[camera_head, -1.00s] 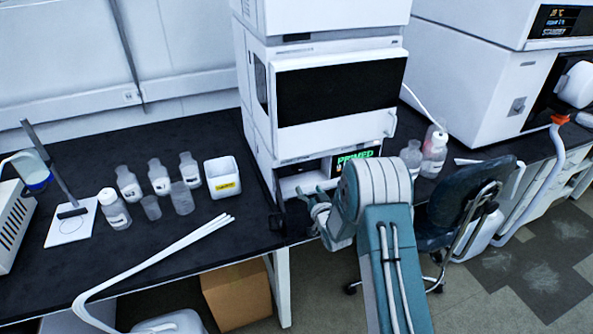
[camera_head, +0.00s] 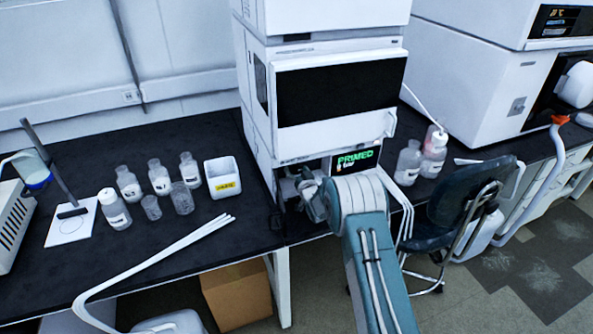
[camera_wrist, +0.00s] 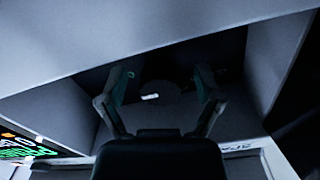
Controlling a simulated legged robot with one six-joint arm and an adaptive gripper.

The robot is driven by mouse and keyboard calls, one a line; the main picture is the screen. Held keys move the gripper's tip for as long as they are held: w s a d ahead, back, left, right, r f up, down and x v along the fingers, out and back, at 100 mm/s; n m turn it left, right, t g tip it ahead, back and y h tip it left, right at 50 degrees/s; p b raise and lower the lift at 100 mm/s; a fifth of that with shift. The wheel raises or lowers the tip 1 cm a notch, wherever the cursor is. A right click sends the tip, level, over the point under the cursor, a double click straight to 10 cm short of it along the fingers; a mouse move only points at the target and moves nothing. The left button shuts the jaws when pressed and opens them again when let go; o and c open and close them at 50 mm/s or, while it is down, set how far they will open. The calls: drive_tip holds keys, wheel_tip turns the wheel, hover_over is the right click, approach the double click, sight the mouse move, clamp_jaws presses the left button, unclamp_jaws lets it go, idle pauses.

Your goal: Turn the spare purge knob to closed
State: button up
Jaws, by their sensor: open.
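The spare purge knob (camera_wrist: 165,91) is a dark round shape with a small white mark, in a shadowed recess in the wrist view. My gripper (camera_wrist: 162,84) is open, with one finger to the left and one to the right of the knob. I cannot tell whether the fingers touch it. A label that begins "SPA" shows below right of the knob. In the head view, my gripper (camera_head: 302,184) is at the lower front opening of the white instrument stack (camera_head: 335,138), and the knob is hidden there.
A lit screen (camera_head: 356,160) reading "PRIMED" sits right of the gripper. Bottles and a white bin (camera_head: 222,178) stand on the black bench (camera_head: 110,240) to the left. Two bottles stand right of the stack. A chair (camera_head: 465,215) is close to my arm's right.

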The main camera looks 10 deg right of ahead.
drive_tip(key=c, duration=1.2)
drive_tip(key=shift+o, duration=0.2)
drive_tip(key=shift+n, duration=0.4)
drive_tip(key=n, duration=0.3)
drive_tip(key=shift+n, duration=0.4)
drive_tip(key=n, duration=0.4)
drive_tip(key=shift+d+n, duration=0.15)
drive_tip(key=shift+n, duration=0.15)
drive_tip(key=n, duration=0.4)
drive_tip(key=shift+w+r, duration=0.1)
drive_tip(key=n, duration=0.4)
drive_tip(key=shift+n, duration=0.3)
